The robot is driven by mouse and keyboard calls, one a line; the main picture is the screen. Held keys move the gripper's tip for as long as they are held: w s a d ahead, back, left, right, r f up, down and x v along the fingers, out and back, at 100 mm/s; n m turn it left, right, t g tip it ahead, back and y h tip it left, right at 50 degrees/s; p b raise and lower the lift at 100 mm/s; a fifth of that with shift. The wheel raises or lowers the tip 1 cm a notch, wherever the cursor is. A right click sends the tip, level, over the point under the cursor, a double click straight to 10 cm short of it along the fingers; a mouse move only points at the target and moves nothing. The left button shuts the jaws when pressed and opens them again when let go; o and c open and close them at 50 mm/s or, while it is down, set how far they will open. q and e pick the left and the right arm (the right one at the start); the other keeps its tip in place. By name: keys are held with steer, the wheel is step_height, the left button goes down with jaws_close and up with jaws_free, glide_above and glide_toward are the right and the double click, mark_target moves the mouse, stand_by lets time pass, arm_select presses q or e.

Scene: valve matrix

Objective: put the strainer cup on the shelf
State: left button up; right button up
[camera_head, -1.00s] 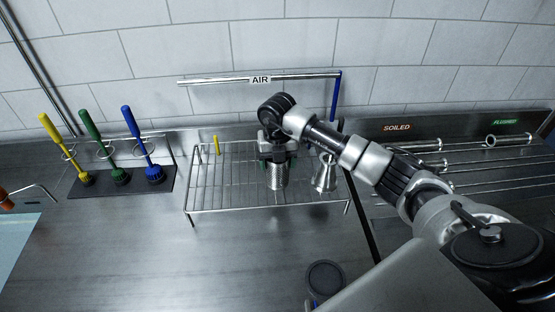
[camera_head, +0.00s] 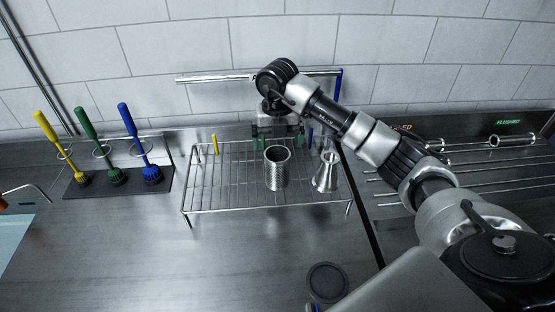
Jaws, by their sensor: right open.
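The strainer cup (camera_head: 277,170), a perforated metal cylinder with an open top, stands upright on the wire rack shelf (camera_head: 225,203). My right gripper (camera_head: 277,140) is open just above and behind the cup, with its fingers apart from the rim as far as I can see. The gripper's fingertips are small and partly dark against the rack. My left gripper does not show.
A flared metal fitting (camera_head: 326,175) stands close to the right of the cup on the rack. Yellow, green and blue brushes (camera_head: 132,130) stand in a holder at left. A dark round disc (camera_head: 327,281) lies in front. The counter's front left is clear.

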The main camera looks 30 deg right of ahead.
step_height(320, 180, up, 5)
steer(key=shift+r+b, duration=0.1)
steer(key=shift+b, duration=0.35)
stand_by(0.3)
